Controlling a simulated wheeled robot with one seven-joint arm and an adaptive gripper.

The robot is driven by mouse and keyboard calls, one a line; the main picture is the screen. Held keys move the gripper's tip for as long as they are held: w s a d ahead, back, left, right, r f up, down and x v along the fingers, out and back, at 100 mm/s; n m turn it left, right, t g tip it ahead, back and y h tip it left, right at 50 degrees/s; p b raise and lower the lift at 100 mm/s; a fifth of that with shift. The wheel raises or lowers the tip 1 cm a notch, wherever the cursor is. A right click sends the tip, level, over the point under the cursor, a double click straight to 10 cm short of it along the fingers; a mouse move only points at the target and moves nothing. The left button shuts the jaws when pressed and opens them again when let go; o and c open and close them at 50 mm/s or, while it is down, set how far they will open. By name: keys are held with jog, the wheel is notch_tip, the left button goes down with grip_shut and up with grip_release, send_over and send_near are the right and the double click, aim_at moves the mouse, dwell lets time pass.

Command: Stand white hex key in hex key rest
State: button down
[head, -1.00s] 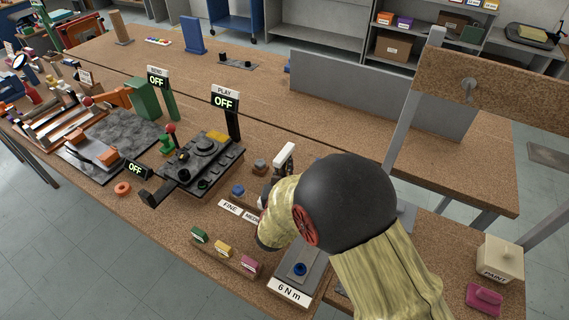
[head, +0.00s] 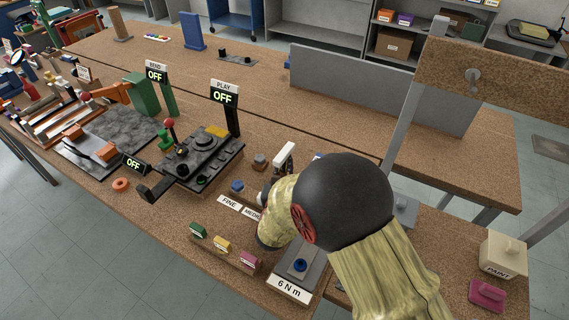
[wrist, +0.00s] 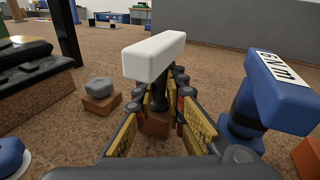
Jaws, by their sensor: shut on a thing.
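The white hex key shows in the wrist view as a white bar-shaped handle (wrist: 154,56) on a dark upright shank. My gripper (wrist: 158,105) is shut on the shank below the handle, which is roughly upright. In the head view the white handle (head: 284,155) shows just left of my dark, round wrist, which hides most of the gripper. A brown block (wrist: 157,124) shows between and below the fingers. I cannot tell whether it is the hex key rest, or whether the shank's lower end touches it.
A blue-handled tool with a white label (wrist: 275,92) stands close right of my gripper. A grey knob on a brown block (wrist: 100,92) is to the left. A black control panel (head: 203,158) lies further left. A grey 6 N m stand (head: 300,263) is in front.

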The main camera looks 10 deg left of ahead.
jog(key=shift+r+p, duration=0.95)
jog(key=shift+r, duration=0.5)
jog(key=shift+f+b, duration=0.8)
dwell(0.7)
jog(key=shift+f, duration=0.25)
jog(key=c, duration=1.9)
grip_release()
jog(key=shift+o, duration=0.7)
jog(key=shift+s+f, duration=0.1)
jog(key=shift+f, duration=0.05)
jog(key=shift+s, duration=0.1)
